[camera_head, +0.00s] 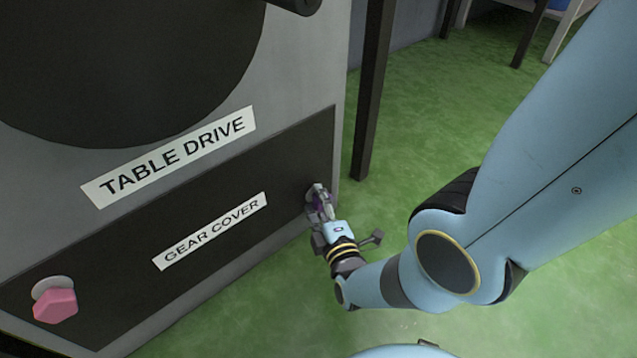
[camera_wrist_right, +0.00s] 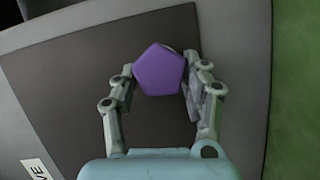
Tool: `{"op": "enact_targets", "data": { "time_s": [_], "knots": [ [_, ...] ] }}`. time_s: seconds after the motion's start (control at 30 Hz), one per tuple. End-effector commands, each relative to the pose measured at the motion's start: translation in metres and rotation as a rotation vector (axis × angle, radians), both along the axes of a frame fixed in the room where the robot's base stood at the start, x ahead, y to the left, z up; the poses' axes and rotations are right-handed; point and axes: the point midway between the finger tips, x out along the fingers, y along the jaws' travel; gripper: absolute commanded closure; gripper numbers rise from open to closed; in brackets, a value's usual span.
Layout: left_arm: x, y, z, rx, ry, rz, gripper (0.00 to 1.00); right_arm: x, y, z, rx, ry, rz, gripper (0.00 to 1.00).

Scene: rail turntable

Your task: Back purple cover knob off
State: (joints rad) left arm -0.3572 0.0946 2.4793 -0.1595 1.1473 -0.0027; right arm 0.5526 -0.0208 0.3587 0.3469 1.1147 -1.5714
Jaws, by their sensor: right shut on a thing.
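The purple knob (camera_wrist_right: 160,70) is five-sided and sits between the fingers of my right gripper (camera_wrist_right: 162,82) in the right wrist view. The fingers are shut on it from both sides. In the head view my right gripper (camera_head: 319,200) is at the right end of the dark gear cover panel (camera_head: 120,262), and only a little purple shows between its fingers. I cannot tell whether the knob still touches the panel. A pink knob (camera_head: 56,306) sits on a pale round washer at the panel's left end. My left gripper is not in view.
The grey cabinet (camera_head: 300,75) carries a "TABLE DRIVE" label (camera_head: 172,156) and a large dark disc (camera_head: 120,60) above the cover. A dark post (camera_head: 371,100) stands just right of the cabinet. Green floor (camera_head: 430,110) is open beyond it.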

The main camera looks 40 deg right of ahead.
Motion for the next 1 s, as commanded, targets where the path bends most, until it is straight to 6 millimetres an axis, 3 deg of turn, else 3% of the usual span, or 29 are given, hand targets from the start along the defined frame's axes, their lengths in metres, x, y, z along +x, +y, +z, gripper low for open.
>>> {"op": "enact_targets", "data": {
  "time_s": [0.03, 0.2, 0.67, 1.0],
  "knots": [
    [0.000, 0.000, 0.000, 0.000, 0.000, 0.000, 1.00, -0.001, 0.000, -0.001, 0.001, 0.003, -0.001, 0.52],
    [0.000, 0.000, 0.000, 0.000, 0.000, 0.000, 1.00, -0.001, 0.000, -0.001, 0.001, 0.002, -0.001, 0.31],
    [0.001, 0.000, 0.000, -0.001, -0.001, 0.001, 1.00, -0.001, -0.001, 0.003, 0.001, -0.001, -0.003, 0.31],
    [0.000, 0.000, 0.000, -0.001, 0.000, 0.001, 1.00, -0.001, -0.001, 0.030, 0.001, -0.004, -0.002, 0.31]
  ]
}}
